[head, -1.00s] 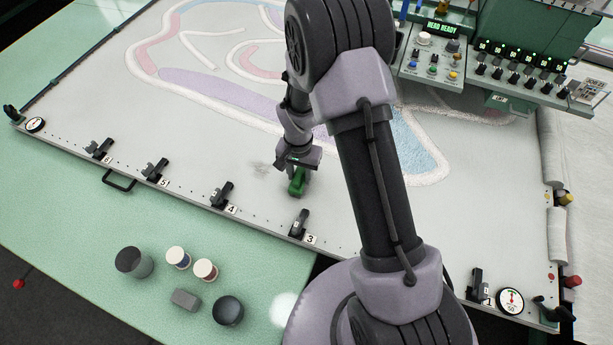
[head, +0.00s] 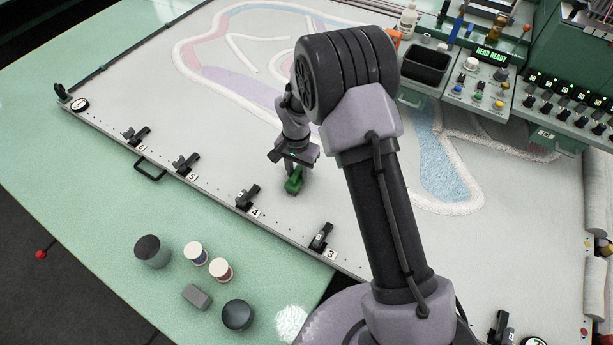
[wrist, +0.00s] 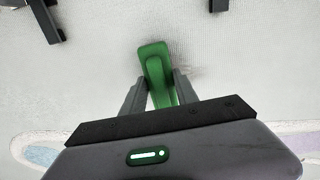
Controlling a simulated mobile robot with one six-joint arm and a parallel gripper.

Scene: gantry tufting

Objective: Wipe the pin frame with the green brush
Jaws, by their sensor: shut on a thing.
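My gripper (head: 295,163) is shut on the green brush (head: 293,182) and holds it low at the pale cloth. I cannot tell whether the brush touches the cloth. In the wrist view the brush (wrist: 154,60) sits between my two fingers (wrist: 158,92), its rounded end pointing up in the picture. A faint grey smudge (wrist: 194,73) shows on the cloth just right of the brush. The pin frame (head: 216,187) is the pale dotted border along the cloth's near edge, carrying black clamps; the brush is inward from it, between clamps 4 and 3.
Black clamps (head: 248,196) stand along the near edge. Tufted coloured loops (head: 447,175) lie beyond my gripper. A black bin (head: 425,67) and control panel (head: 480,82) are at the upper right. Spools (head: 221,270) and dark round pieces (head: 237,314) sit on the green table.

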